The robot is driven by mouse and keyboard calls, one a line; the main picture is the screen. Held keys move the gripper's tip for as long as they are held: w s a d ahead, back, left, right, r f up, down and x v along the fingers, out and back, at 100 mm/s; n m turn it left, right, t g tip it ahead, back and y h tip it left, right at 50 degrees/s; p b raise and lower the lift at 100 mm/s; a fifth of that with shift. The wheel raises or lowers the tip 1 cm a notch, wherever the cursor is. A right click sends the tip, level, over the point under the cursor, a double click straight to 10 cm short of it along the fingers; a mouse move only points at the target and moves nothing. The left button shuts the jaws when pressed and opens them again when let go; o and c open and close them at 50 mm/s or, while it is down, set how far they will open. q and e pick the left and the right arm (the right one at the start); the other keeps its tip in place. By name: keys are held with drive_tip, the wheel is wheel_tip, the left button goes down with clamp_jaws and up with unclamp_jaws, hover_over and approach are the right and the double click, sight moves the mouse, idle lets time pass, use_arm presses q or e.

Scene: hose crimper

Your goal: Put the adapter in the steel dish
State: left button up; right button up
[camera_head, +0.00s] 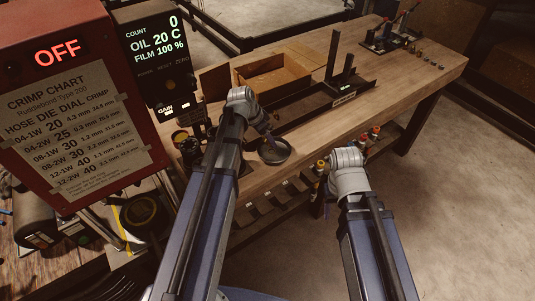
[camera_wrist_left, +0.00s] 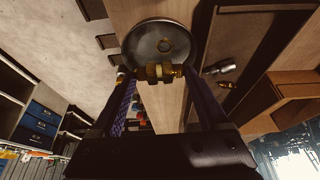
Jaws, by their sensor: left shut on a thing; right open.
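The steel dish (camera_head: 276,153), round and shallow, sits on the wooden bench near its front edge. It also shows in the left wrist view (camera_wrist_left: 158,38). My left gripper (camera_head: 268,138) is at the dish in the head view, pointing down. In the left wrist view its fingertips are shut on the brass adapter (camera_wrist_left: 157,73), which overlaps the dish's lower rim. I cannot tell the height of the adapter above the dish. My right gripper (camera_head: 346,160) is in front of the bench, away from the dish, and open; its fingertips are hard to make out.
A wooden box (camera_head: 275,72) and a dark upright bracket (camera_head: 343,75) stand behind the dish. The red crimper (camera_head: 75,100) and its display (camera_head: 155,60) are at the left. Small fittings (camera_head: 437,62) lie at the far right. Bottles (camera_head: 320,168) are below the front edge.

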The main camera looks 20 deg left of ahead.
sight(265, 142)
use_arm(q)
wheel_tip(265, 142, down, 3)
drive_tip(key=shift+f+b, duration=0.1)
drive_tip(key=shift+b, duration=0.9)
use_arm(e)
wheel_tip(265, 142, down, 3)
drive_tip(key=shift+f, duration=0.15)
use_arm(q)
drive_tip(key=shift+f, duration=0.1)
wheel_tip(265, 142, down, 4)
drive_tip(key=b, duration=0.3)
drive_tip(key=shift+r+b, duration=0.25)
drive_tip(key=shift+b, duration=0.1)
use_arm(e)
wheel_tip(265, 142, down, 4)
drive_tip(key=shift+r, duration=0.15)
drive_tip(key=shift+s, duration=0.1)
use_arm(q)
drive_tip(key=shift+f, duration=0.15)
drive_tip(key=o, duration=1.1)
drive_tip(key=shift+o, duration=0.2)
